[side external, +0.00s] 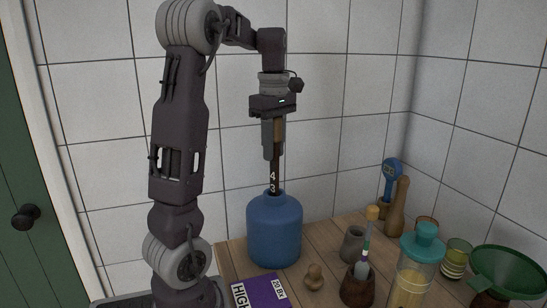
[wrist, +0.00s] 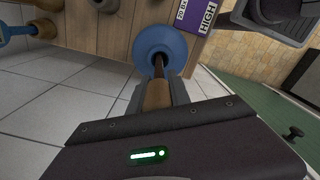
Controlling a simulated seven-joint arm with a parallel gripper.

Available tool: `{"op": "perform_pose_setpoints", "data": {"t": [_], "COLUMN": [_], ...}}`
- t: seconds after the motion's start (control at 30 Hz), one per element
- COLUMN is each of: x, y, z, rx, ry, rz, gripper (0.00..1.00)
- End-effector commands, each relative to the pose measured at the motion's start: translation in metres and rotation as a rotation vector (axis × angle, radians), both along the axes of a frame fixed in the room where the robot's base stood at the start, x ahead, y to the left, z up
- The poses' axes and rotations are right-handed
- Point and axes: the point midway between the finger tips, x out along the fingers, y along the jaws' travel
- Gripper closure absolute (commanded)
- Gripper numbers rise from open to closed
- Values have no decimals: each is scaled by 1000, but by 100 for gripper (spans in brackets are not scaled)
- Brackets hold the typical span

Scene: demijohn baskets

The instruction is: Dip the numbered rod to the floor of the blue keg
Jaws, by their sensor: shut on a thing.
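The blue keg (side external: 274,232) stands upright on the wooden table near my arm. Its neck shows in the wrist view (wrist: 150,38). My gripper (side external: 272,150) is above the keg, shut on the wooden handle (wrist: 157,95) of the numbered rod (side external: 274,172). The rod is dark, hangs about upright and shows the white numbers 4 and 3 just above the keg's mouth. Its lower end is hidden and appears to be inside the neck. I cannot see how far down its tip reaches or whether it touches the keg's floor.
A purple card marked HIGH (side external: 258,293) lies in front of the keg. A wooden stopper (side external: 313,277), a dark pot (side external: 357,287), a teal-lidded jar (side external: 412,280) and a green funnel (side external: 508,272) stand to the right. A tiled wall is behind.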

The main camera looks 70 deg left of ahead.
Motion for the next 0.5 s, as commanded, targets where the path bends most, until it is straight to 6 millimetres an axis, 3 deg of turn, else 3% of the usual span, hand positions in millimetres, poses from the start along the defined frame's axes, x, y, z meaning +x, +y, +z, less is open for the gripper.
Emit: {"op": "perform_pose_setpoints", "data": {"t": [0.5], "x": [0], "y": [0], "z": [48], "rx": [1], "ry": [0], "rz": [0], "gripper": [100]}}
